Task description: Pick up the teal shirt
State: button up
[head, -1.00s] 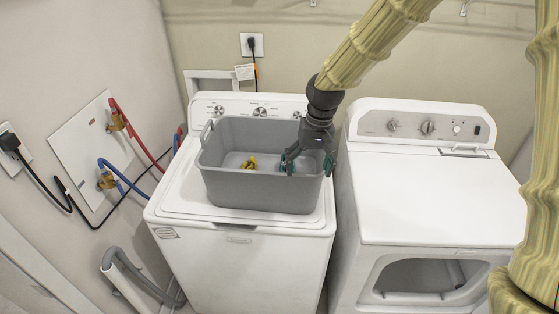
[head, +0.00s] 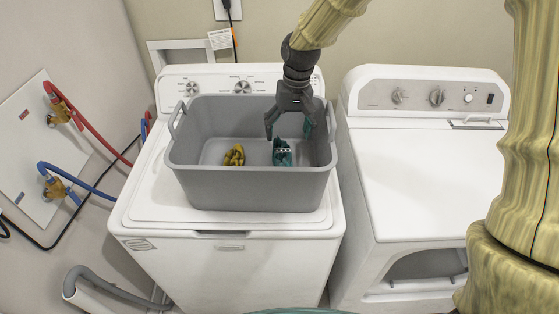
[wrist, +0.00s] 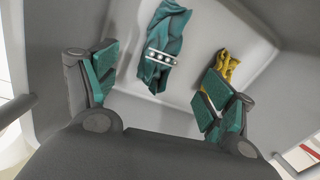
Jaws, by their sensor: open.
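The teal shirt (head: 282,154) lies crumpled in the right half of the grey basket (head: 250,188), with a pale dotted band across it. It also shows in the wrist view (wrist: 165,45), beyond and between my fingertips. My gripper (head: 294,125) points down over the basket's right half, above the shirt. In the wrist view my gripper (wrist: 160,88) has its teal-padded fingers wide apart with nothing between them. A yellow cloth (head: 234,155) lies left of the shirt in the basket, and in the wrist view it is partly hidden behind the right finger.
The basket stands on the white washer (head: 180,236), its walls rising around the cloths. A white dryer (head: 425,190) stands to the right with a clear top. Red and blue hoses (head: 95,145) run along the left wall.

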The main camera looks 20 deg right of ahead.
aim_at(284, 149)
jog(key=shift+w+f, duration=0.4)
jog(key=shift+f, duration=0.25)
jog(key=shift+s+a+f, duration=0.15)
jog(key=shift+f, duration=0.25)
jog(key=f, duration=0.2)
jog(key=f+p, duration=0.1)
jog(key=shift+w+a+f, duration=0.15)
jog(key=shift+w+f, duration=0.05)
jog(key=shift+f, duration=0.2)
jog(key=shift+s+f, duration=0.1)
jog(key=shift+f, duration=0.3)
jog(key=shift+f+p, duration=1.1)
jog(key=shift+f, duration=0.1)
jog(key=shift+w+a+f+p, duration=0.1)
jog(key=shift+f+p, duration=0.15)
jog(key=shift+f, duration=0.45)
jog(key=shift+w+a+f+p, duration=0.1)
jog(key=shift+f+p, duration=0.1)
jog(key=shift+f, duration=0.45)
jog(key=shift+d, duration=0.1)
jog(key=c, duration=1.3)
jog(key=shift+r, duration=0.1)
